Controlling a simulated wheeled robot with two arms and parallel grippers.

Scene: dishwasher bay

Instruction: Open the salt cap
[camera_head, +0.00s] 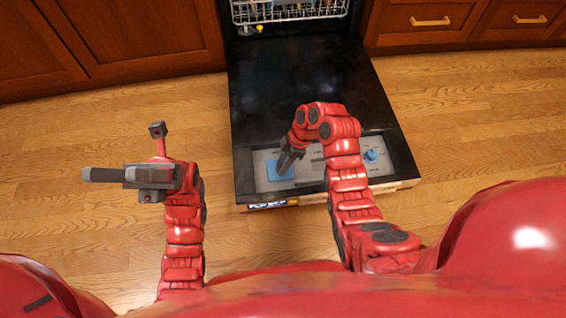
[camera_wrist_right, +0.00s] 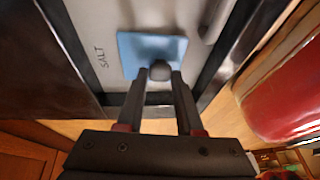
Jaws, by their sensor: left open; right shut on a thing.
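The salt cap (camera_head: 275,173) is a blue square lid in the pale panel on the dishwasher door. In the right wrist view the blue salt cap (camera_wrist_right: 135,50) has "SALT" printed beside it and a dark round knob (camera_wrist_right: 160,70) near its edge. The cap looks flat against the panel. My right gripper (camera_head: 287,163) is over the cap, its fingers (camera_wrist_right: 161,78) closed on the knob, partly hiding it. My left gripper (camera_head: 130,182) is open and empty, in the air left of the door.
The black dishwasher door (camera_head: 290,95) lies folded down over the wood floor (camera_head: 470,130). A second blue fixture (camera_head: 370,156) is at the panel's right. A white rack (camera_head: 290,12) stands inside the machine. Wooden cabinets (camera_head: 135,45) flank it. The floor on both sides is clear.

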